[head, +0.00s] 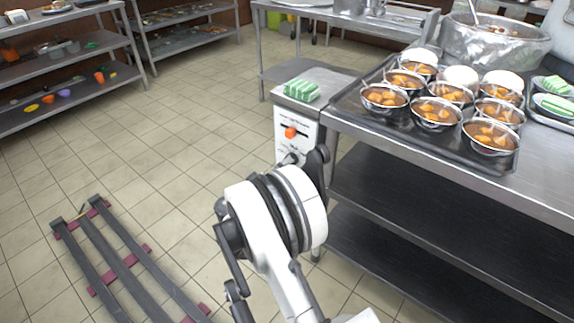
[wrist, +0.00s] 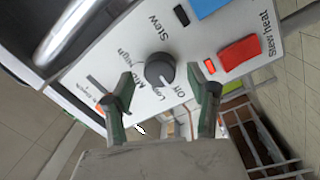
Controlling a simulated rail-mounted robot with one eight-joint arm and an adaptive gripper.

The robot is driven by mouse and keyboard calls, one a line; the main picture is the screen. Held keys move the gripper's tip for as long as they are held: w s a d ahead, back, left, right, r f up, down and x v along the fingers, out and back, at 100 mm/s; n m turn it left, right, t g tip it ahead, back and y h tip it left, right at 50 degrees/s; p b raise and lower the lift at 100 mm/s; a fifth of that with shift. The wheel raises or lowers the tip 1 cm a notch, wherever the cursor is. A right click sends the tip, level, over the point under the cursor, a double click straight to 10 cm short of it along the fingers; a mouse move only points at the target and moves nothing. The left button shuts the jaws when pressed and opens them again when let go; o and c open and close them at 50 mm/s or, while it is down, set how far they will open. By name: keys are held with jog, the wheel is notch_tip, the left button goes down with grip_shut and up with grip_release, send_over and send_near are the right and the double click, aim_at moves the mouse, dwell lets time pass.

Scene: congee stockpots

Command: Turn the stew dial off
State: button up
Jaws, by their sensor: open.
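The stew dial (wrist: 160,70) is a dark round knob on a white panel (wrist: 135,65) in the wrist view. In the head view the panel (head: 292,114) is on the end of the counter, and the dial (head: 290,158) is partly hidden by my wrist.
A red rocker switch (wrist: 240,53) labelled Stew heat sits beside the dial, with a small red light (wrist: 209,66) and a blue part (wrist: 208,7) nearby. A tray (head: 345,98) of filled bowls is on the counter. A slatted floor rack (head: 122,272) lies at left.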

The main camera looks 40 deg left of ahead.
jog(key=s, duration=1)
jog(key=shift+a+f, duration=0.3)
